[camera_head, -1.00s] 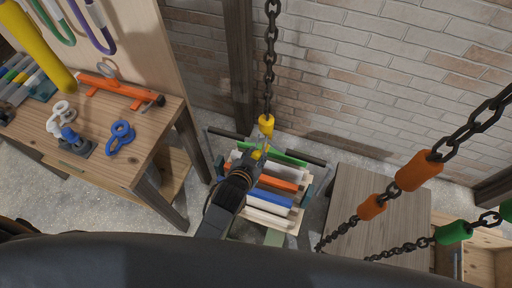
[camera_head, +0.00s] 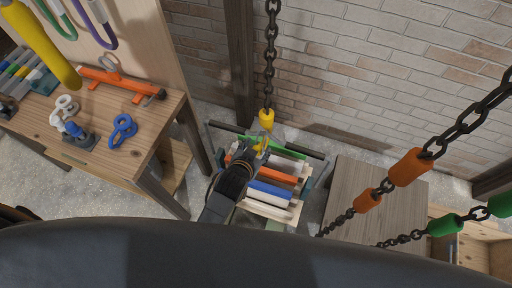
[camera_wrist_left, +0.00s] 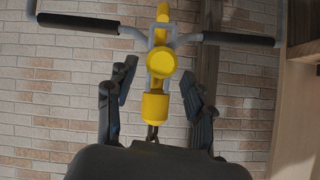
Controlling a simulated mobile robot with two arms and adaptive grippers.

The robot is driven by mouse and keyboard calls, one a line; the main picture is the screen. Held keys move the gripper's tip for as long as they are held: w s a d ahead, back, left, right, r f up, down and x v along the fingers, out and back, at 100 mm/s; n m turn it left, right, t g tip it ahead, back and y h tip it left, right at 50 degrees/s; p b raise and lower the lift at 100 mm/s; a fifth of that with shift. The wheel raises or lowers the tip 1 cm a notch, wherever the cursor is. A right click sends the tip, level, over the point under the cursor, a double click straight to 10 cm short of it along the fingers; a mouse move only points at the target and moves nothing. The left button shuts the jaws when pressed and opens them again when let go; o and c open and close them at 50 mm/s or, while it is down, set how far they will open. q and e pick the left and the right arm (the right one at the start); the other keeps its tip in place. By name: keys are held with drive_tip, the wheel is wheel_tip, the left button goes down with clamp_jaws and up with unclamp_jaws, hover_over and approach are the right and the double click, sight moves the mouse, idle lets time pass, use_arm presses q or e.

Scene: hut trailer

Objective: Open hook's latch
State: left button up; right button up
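The yellow hook (camera_head: 262,143) hangs at the end of a dark chain (camera_head: 270,62), below a yellow sleeve (camera_head: 266,118). In the left wrist view the yellow hook (camera_wrist_left: 160,62) stands between the two fingers of my left gripper (camera_wrist_left: 158,88). Gaps show between the fingers and the yellow parts, so the gripper is open around it. In the head view my left gripper (camera_head: 250,152) is at the hook and partly covers it. The hook's latch cannot be made out clearly. My right gripper is not in view.
A rack (camera_head: 290,199) with coloured bars stands below the hook. A wooden workbench (camera_head: 112,170) with blue shackle (camera_head: 122,130) is on the left. Chains with orange sleeves (camera_head: 409,167) and green sleeves (camera_head: 445,225) hang on the right, near a wooden box (camera_head: 380,192). A brick wall is behind.

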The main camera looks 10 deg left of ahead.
use_arm(q)
drive_tip(key=shift+s+r, duration=0.1)
drive_tip(key=shift+s, duration=0.1)
drive_tip(key=v, duration=1.1)
drive_tip(key=shift+s+r, duration=0.15)
drive_tip(key=shift+s, duration=0.1)
drive_tip(key=shift+a, duration=0.15)
